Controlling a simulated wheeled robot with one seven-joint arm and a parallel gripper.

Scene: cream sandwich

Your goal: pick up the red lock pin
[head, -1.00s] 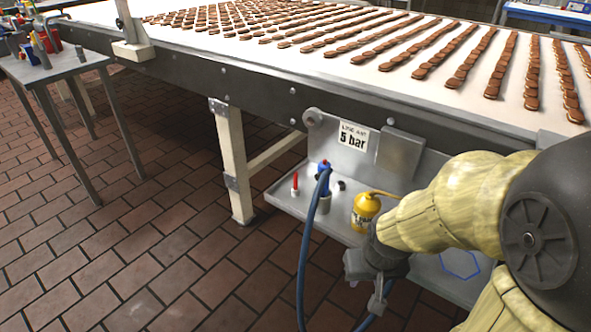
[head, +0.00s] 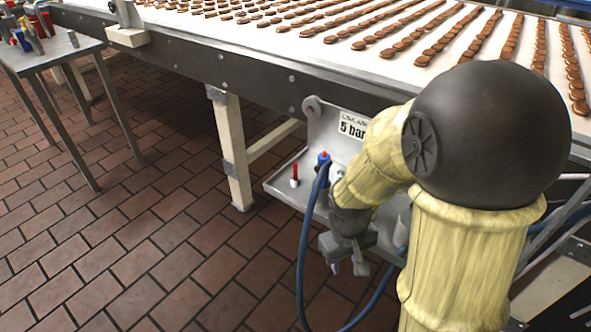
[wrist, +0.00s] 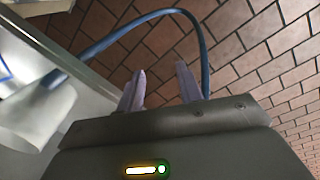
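The red lock pin (head: 295,170) stands upright in a small white holder on the left part of the grey metal shelf under the conveyor. It is not seen in the wrist view. My gripper (head: 347,269) hangs in front of the shelf, lower and to the right of the pin, pointing down. In the wrist view its two pale fingers (wrist: 160,90) stand apart with nothing between them.
A blue fitting (head: 323,158) with a blue hose (head: 304,240) stands just right of the pin; the hose hangs down beside my gripper. The shelf (head: 287,194) is under a conveyor (head: 262,84) with cookies. A side table (head: 60,55) is at left.

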